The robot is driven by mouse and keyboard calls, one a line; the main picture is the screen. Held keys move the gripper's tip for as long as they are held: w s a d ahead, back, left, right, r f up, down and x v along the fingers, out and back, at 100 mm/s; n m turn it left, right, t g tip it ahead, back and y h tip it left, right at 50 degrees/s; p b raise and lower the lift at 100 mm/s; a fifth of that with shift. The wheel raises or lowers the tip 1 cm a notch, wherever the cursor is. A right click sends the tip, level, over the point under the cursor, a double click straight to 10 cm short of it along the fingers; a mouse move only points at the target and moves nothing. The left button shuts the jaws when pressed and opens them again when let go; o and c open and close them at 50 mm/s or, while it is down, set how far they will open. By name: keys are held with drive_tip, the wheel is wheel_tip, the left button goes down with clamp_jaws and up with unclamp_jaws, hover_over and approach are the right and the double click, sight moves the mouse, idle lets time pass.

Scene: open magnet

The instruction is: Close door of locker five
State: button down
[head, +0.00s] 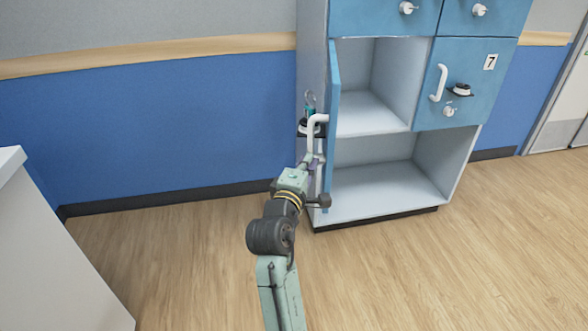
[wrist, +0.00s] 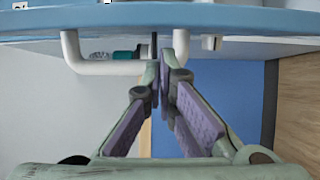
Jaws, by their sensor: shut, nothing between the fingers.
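The open blue locker door (head: 333,125) stands swung out from the left side of the cabinet, seen nearly edge-on in the head view. Its number is not readable. Its white handle (head: 313,128) is on the left-facing side of the door; it also shows in the wrist view (wrist: 100,67), below the blue door (wrist: 215,17). My gripper (head: 314,163) is beside the door at the lower end of the handle. In the wrist view its purple-padded fingers (wrist: 163,88) are together and empty, overlapping the handle's middle. Whether they touch it, I cannot tell.
The cabinet's open compartment (head: 370,118) and the lower open bay (head: 385,190) are empty. Locker seven (head: 468,85) at right is closed. A teal object (head: 310,108) is by the handle. A white counter (head: 45,250) stands at left. Wooden floor (head: 180,260) lies clear between.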

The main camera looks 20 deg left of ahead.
drive_tip(key=shift+w+d, duration=0.15)
drive_tip(key=shift+d, duration=0.45)
drive_tip(key=shift+d, duration=0.15)
